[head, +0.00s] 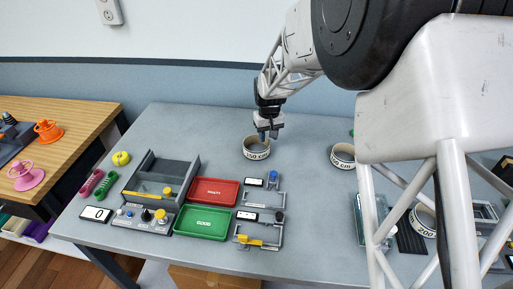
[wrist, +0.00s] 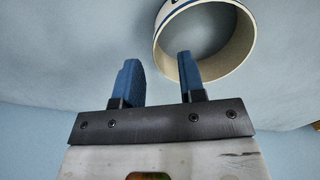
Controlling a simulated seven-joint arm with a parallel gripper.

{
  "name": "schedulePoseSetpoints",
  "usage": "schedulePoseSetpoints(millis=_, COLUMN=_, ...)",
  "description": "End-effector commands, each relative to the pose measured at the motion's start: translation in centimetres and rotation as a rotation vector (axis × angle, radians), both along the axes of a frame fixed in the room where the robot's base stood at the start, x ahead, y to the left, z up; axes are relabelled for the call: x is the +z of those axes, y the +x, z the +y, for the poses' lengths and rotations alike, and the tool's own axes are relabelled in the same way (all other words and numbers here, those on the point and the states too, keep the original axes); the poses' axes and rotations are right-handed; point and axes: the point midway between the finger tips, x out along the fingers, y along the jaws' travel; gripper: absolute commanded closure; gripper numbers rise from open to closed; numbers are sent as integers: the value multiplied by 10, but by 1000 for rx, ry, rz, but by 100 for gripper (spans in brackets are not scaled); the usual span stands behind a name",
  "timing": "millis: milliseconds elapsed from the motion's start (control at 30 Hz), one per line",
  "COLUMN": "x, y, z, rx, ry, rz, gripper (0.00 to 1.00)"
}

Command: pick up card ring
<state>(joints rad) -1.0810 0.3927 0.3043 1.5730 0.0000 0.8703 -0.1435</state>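A white card ring (head: 257,155) with dark lettering stands upright on its edge circle, opening up, on the grey table in the head view. It also shows at the upper right of the wrist view (wrist: 243,48), partly cut off by the frame's top. My gripper (head: 266,133) is at the ring's far side in the head view, pointing down. In the wrist view my gripper (wrist: 158,72) has its two blue fingers apart with nothing held between them. The right finger overlaps the ring's rim in the picture; I cannot tell whether they touch.
Similar rings stand to the right (head: 343,155) and front right (head: 424,220), partly behind my arm. A red tray (head: 213,192), a green tray (head: 203,223) and a grey bin (head: 160,178) lie front left. The table behind the ring is clear.

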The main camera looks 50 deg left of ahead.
Motion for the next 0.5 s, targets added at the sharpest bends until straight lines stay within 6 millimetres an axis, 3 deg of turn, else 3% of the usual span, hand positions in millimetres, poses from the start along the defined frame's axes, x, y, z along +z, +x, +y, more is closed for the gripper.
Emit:
schedulePoseSetpoints(millis=233, x=-29, y=1, z=-2, rx=0, ry=-3, rz=1, gripper=63)
schedulePoseSetpoints(millis=500, x=-39, y=1, z=-2, rx=0, ry=-1, rz=0, gripper=63)
